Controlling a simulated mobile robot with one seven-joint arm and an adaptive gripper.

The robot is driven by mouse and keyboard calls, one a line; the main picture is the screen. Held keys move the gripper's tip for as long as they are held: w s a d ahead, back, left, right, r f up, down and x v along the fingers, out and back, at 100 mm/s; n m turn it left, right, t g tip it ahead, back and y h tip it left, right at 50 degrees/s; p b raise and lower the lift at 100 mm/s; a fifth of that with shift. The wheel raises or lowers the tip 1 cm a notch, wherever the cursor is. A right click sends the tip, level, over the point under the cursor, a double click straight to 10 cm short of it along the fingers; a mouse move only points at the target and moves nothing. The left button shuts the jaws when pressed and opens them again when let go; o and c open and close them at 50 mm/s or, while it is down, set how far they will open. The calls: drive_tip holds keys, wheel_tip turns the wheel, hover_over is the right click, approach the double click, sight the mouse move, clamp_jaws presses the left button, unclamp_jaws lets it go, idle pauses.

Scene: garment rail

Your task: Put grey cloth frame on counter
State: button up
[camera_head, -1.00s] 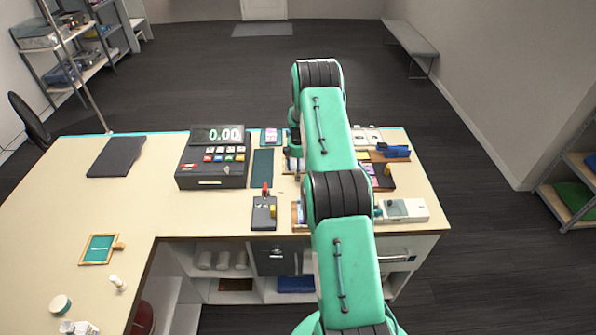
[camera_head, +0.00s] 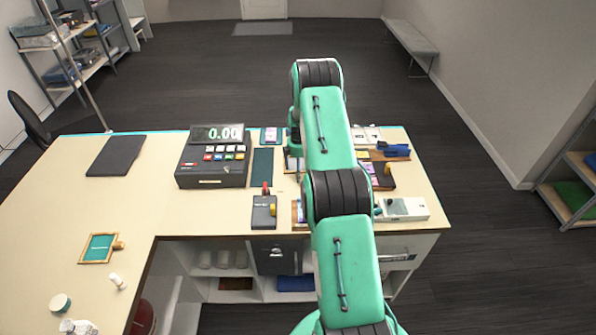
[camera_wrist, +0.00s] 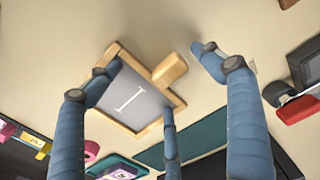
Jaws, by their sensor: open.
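The grey cloth frame (camera_wrist: 140,95) has a pale wooden border, a grey face with a light I-shaped mark, and a short wooden handle (camera_wrist: 170,70). In the wrist view it lies over the cream counter surface (camera_wrist: 150,25); I cannot tell whether it touches it. My gripper (camera_wrist: 160,75) is open, its blue fingers spread around the frame and handle. The left and lower fingers overlap the frame in the picture; contact is unclear. In the head view my arm hides the gripper and this frame. The counter (camera_head: 190,210) shows there as an L-shaped cream top.
A cash register (camera_head: 212,160), a small dark device (camera_head: 264,212) and a white device (camera_head: 404,208) stand around my arm. A teal-faced wooden frame (camera_head: 100,248) lies at the left, near bottles. The counter's left part is mostly clear, with a dark flat pad (camera_head: 116,156).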

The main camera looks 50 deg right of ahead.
drive_tip(key=shift+r, duration=0.2)
wheel_tip(320, 180, up, 12)
drive_tip(key=b, duration=0.1)
drive_tip(key=shift+b, duration=0.4)
idle(0.6)
